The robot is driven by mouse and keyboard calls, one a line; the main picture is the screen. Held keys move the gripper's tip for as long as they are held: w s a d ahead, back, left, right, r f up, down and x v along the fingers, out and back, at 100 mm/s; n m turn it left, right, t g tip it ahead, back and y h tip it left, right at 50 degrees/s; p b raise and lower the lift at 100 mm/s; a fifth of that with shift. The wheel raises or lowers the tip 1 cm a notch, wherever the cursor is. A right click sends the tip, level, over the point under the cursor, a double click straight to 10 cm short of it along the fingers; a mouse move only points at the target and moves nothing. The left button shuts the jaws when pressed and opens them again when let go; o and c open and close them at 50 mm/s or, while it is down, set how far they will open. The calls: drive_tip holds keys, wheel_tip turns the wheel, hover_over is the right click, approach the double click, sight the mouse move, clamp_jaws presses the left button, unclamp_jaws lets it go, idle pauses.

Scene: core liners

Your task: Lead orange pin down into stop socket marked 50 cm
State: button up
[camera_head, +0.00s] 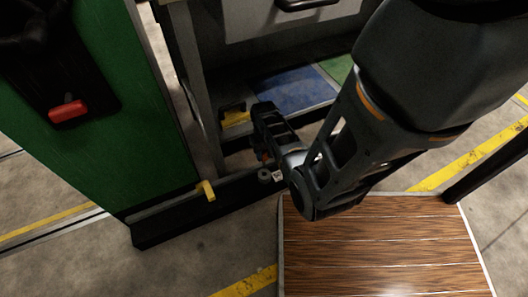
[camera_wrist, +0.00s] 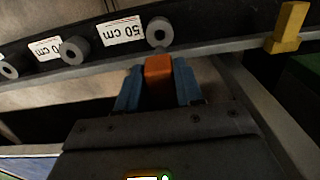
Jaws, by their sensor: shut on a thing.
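In the wrist view, my gripper (camera_wrist: 158,82) has its blue fingers shut on the orange pin (camera_wrist: 158,70). The pin shows as a short orange block between the fingers; its lower end is hidden. Just beyond it on the dark rail (camera_wrist: 225,42) is a grey ring-shaped stop socket (camera_wrist: 158,32) with a dark hole. A white label reading 50 cm (camera_wrist: 122,30) sits upside down close to its left. The pin appears in line with this socket; the gap in height cannot be told. In the head view, a grey socket (camera_head: 265,175) shows beside my arm.
More grey sockets (camera_wrist: 75,50) and a partly hidden label (camera_wrist: 45,48) lie left along the rail. A yellow block (camera_wrist: 288,28) stands on the rail at the right. In the head view, a green panel (camera_head: 130,100) stands left and a wooden slatted platform (camera_head: 380,250) lies in front.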

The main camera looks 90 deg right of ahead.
drive_tip(key=shift+f+b, duration=3.35)
drive_tip(key=shift+f, duration=1.15)
drive_tip(key=shift+f, duration=0.1)
drive_tip(key=o, duration=1.2)
drive_tip(key=shift+c, duration=0.2)
drive_tip(key=shift+r+p, duration=2)
drive_tip(key=shift+r, duration=1.95)
